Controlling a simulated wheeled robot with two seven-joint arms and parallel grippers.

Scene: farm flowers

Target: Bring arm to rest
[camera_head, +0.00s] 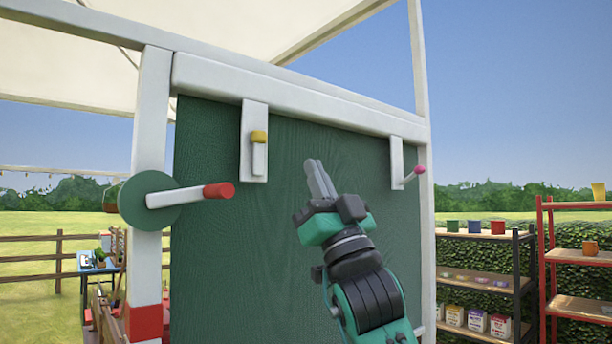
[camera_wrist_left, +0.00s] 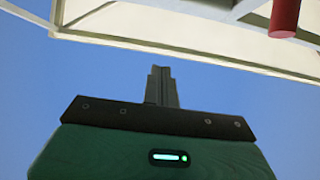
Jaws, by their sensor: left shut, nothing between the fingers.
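My left gripper (camera_head: 320,180) is raised in front of the green panel (camera_head: 230,235) in the head view. Its two fingers are together, point up and hold nothing. In the left wrist view the shut fingers (camera_wrist_left: 161,87) point up against sky and the pale canopy. The left arm comes up from the bottom of the head view. My right gripper is not in view.
A crank with a red handle (camera_head: 218,190) juts out left of the panel. A yellow-topped lever (camera_head: 259,137) and a pink-knobbed lever (camera_head: 419,170) sit on white brackets. Shelves (camera_head: 480,235) stand at right. A white post (camera_head: 422,120) edges the panel.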

